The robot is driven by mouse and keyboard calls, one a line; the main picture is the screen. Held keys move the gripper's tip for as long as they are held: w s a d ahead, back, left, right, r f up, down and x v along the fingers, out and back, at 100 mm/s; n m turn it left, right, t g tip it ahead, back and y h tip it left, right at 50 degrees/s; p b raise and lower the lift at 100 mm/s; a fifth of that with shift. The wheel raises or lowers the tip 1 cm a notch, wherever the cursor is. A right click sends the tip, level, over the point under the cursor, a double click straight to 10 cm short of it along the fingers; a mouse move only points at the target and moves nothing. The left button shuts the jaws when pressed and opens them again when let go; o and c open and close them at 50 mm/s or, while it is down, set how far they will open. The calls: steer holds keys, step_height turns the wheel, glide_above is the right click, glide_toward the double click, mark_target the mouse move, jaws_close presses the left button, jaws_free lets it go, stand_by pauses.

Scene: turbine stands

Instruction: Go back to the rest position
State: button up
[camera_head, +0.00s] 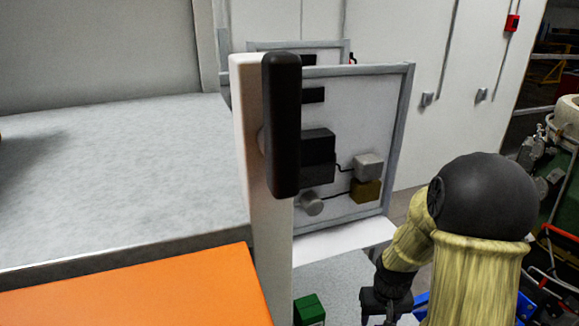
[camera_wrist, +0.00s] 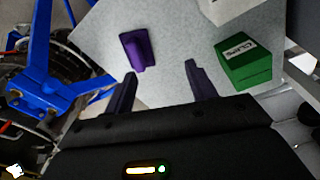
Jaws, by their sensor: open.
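My gripper (camera_wrist: 160,82) is open in the wrist view, with its two dark fingers apart over a light grey surface. Nothing is between the fingertips except a view of that surface. A small purple object (camera_wrist: 138,50) lies on the surface just beyond the left finger, apart from it as far as I can tell. In the head view, my gripper (camera_head: 385,308) hangs low at the lower right, below my arm, and its fingertips are not clear.
A green box (camera_wrist: 243,65) with a white label lies right of the fingers; it also shows in the head view (camera_head: 309,309). A grey panel with mounted boxes (camera_head: 345,120) stands behind. A grey worktop (camera_head: 120,170) fills the left. A blue frame (camera_wrist: 60,70) stands beside the surface.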

steer(key=s+a+r+t+b, duration=0.1)
steer(key=s+a+r+b, duration=0.2)
steer(key=s+a, duration=0.3)
steer(key=shift+s+a+r+b, duration=0.3)
steer(key=shift+s+b, duration=0.1)
steer(key=shift+s, duration=0.85)
